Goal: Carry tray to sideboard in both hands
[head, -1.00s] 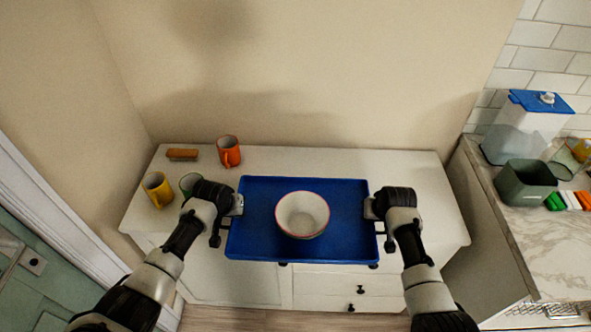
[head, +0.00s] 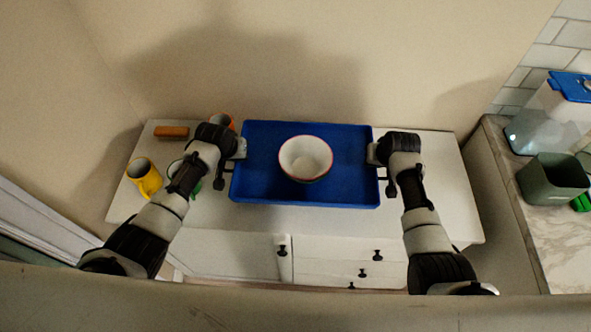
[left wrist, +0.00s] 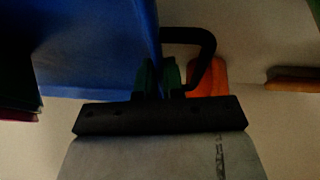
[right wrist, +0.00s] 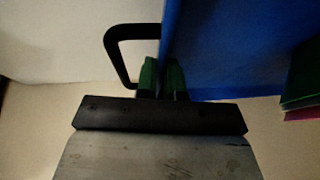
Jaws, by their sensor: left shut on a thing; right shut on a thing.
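The blue tray (head: 255,187) is in the middle of the head view, over the white sideboard (head: 300,222). A white bowl with a red rim (head: 305,158) stands in it. My left gripper (head: 238,150) is shut on the tray's left side, and my right gripper (head: 375,153) is shut on its right side. The left wrist view shows the green fingertips (left wrist: 160,78) at the tray wall beside a black handle (left wrist: 212,55). The right wrist view shows the fingertips (right wrist: 162,78) likewise. I cannot tell whether the tray touches the sideboard top.
On the sideboard's left are a yellow mug (head: 143,177), a green mug (head: 176,168) partly behind my left arm, an orange mug (head: 224,121) and a brown block (head: 171,132). A counter (head: 515,190) with a grey-green bin (head: 552,180) stands right. The sideboard's right end is clear.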

